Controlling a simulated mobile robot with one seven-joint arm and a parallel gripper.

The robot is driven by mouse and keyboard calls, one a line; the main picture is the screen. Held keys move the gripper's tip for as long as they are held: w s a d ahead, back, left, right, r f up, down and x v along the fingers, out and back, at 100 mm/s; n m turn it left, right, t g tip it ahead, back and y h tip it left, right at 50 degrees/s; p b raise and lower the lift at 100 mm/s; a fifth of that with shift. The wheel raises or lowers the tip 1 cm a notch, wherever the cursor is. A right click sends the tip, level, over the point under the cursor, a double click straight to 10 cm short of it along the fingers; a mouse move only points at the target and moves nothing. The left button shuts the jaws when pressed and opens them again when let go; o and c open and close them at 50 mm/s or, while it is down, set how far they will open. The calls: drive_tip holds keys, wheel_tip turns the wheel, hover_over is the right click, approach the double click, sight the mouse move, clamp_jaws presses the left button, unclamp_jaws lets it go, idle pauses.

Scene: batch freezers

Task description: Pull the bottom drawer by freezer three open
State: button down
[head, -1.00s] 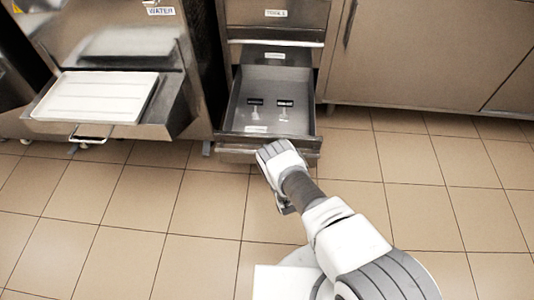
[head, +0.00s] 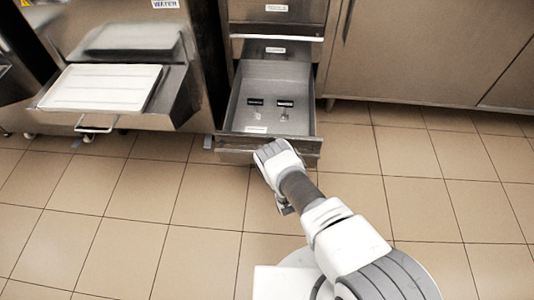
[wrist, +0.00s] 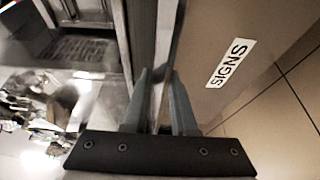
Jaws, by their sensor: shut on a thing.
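The bottom drawer (head: 272,82) is pulled out from the steel cabinet beside the freezer. Small black-labelled items lie inside it. My gripper (wrist: 160,90) is at the drawer's front edge, where my white hand hides part of the front in the head view. In the wrist view its two grey fingers are shut on a narrow metal strip, seemingly the drawer's handle or lip. A "SIGNS" label (wrist: 231,63) shows on the brown panel right of the fingers. The exact contact is partly hidden between the fingers.
A steel freezer (head: 140,42) stands left, with a white tray (head: 103,87) on a shelf jutting out. Upper drawers (head: 277,25) look shut. A closed cabinet (head: 430,60) stands right. Tiled floor (head: 430,190) is clear in front.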

drive_tip(key=c, duration=0.7)
unclamp_jaws()
drive_tip(key=shift+s+d, duration=0.1)
drive_tip(key=shift+s, duration=0.15)
